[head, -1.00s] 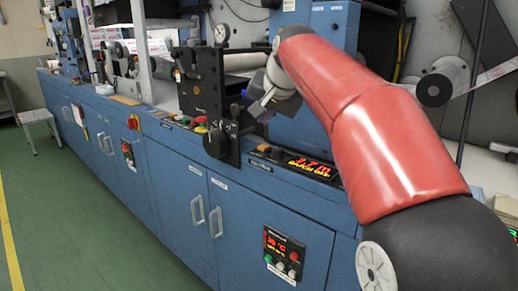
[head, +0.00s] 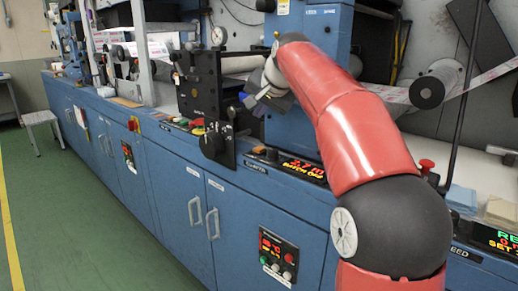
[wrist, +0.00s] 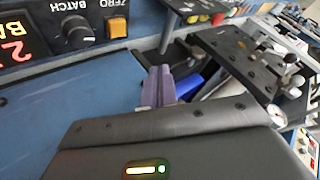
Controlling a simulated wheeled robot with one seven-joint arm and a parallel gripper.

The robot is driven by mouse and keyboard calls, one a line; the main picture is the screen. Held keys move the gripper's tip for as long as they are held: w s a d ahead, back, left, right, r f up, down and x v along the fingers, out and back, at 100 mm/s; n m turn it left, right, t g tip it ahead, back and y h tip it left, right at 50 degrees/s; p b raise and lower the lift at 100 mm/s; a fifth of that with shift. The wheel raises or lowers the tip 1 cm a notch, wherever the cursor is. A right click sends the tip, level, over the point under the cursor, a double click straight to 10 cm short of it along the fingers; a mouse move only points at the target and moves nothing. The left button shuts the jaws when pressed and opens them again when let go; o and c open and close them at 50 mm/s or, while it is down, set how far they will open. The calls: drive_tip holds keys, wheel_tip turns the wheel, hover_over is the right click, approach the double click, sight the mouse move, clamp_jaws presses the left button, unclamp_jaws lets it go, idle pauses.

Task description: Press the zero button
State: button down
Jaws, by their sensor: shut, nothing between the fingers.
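The zero button is a small orange square (wrist: 116,27) under the word ZERO in the wrist view, on the dark counter panel. In the head view it is a small orange spot (head: 258,150) just left of the lit red display (head: 303,171). A black BATCH knob (wrist: 75,35) sits beside it. My gripper (head: 256,104) is above and behind the panel in the head view, near the black roller bracket, apart from the button. Its purple fingers (wrist: 157,88) are closed together and empty.
The black bracket with a round hand knob (head: 213,146) stands left of the counter panel. Red, green and yellow buttons (head: 197,127) lie farther left. A red mushroom button (head: 426,164) is at the right. Green floor (head: 80,220) lies clear in front of the cabinets.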

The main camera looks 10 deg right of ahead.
sight(260, 150)
drive_tip(key=shift+f+b, duration=2.65)
drive_tip(key=shift+f, duration=0.85)
drive_tip(key=shift+f, duration=0.4)
drive_tip(key=shift+f+b, duration=0.55)
drive_tip(key=shift+b, duration=0.05)
drive_tip(key=shift+r+p, duration=1)
drive_tip(key=shift+p, duration=0.05)
wheel_tip(260, 150, up, 5)
drive_tip(key=p, duration=0.4)
